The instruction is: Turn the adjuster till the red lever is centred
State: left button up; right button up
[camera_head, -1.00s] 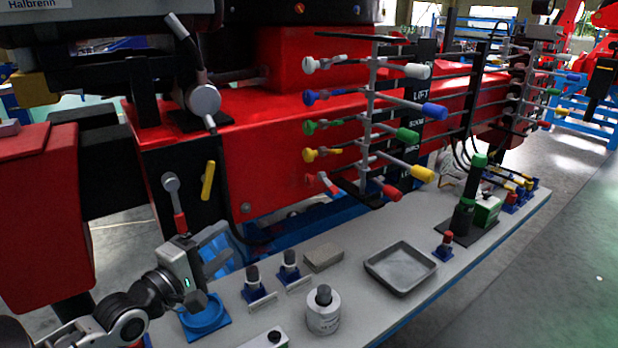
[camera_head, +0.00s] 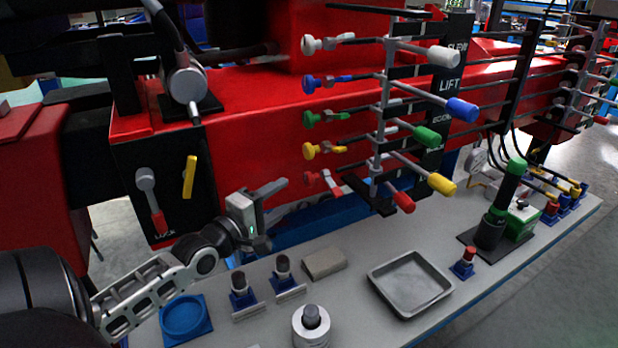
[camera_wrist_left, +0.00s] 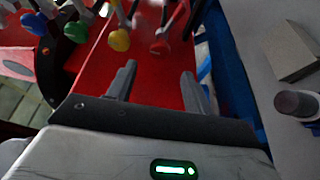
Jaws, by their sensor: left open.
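The red lever (camera_head: 403,202) is the lowest of the row on the lever stand and slants down to the right, its red handle toward the camera. The red adjuster (camera_head: 312,180) sticks out at the left of that row, below the yellow one. In the left wrist view the red adjuster (camera_wrist_left: 160,46) lies ahead of the fingertips, roughly between them, with a gap. My left gripper (camera_head: 273,212) is open and empty, left of and a little below the red adjuster, its fingers pointing toward the stand. My right gripper is out of view.
Yellow (camera_head: 310,151), green (camera_head: 312,118), blue (camera_head: 313,84) and white adjusters (camera_head: 312,45) stack above the red one. A black panel (camera_head: 130,190) stands left.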

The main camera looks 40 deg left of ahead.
aim_at(306, 181)
pick_arm(q)
jog(key=w, duration=1)
jog(key=shift+s, duration=0.1)
jog(key=c, duration=0.9)
